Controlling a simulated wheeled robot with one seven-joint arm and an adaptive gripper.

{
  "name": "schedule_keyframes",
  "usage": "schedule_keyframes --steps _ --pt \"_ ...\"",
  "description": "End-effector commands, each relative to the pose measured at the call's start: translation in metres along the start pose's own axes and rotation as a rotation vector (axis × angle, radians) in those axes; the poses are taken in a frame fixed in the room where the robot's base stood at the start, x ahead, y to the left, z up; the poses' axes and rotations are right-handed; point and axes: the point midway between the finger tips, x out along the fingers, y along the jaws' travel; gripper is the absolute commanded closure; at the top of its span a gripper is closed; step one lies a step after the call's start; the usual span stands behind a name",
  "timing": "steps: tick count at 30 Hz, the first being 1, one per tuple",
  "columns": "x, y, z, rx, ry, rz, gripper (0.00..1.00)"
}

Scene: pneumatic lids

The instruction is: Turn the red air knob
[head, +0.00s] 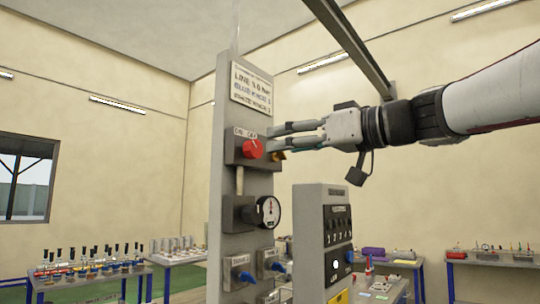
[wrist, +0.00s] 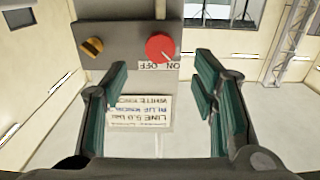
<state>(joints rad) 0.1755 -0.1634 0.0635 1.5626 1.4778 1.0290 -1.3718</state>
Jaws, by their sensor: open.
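The red air knob (head: 252,148) sits on a grey box on the upright panel, below the ON and OFF labels. In the wrist view the red knob (wrist: 159,47) shows top centre, with a small white mark that seems to lean toward the ON side. My gripper (head: 275,140) comes from the right, its two fingers apart and empty, close to the panel. In the wrist view my open gripper (wrist: 161,88) has the knob beyond and between its fingertips, with no contact visible.
Below are a gauge (head: 268,211) and blue-handled valves (head: 245,276). A grey switch box (head: 310,235) stands right of the panel. A label plate (head: 251,87) is above the knob.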

Motion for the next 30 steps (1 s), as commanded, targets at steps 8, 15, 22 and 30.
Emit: schedule_keyframes --steps 8,15,22,30 --pt "0.053 -0.001 -0.001 0.003 -0.001 -0.002 0.47" --pt "0.078 0.000 -0.001 0.000 -0.001 0.000 0.47" --pt "0.083 0.000 0.000 0.001 -0.001 0.001 0.47" --pt "0.083 0.000 0.000 0.001 -0.001 0.001 0.76"
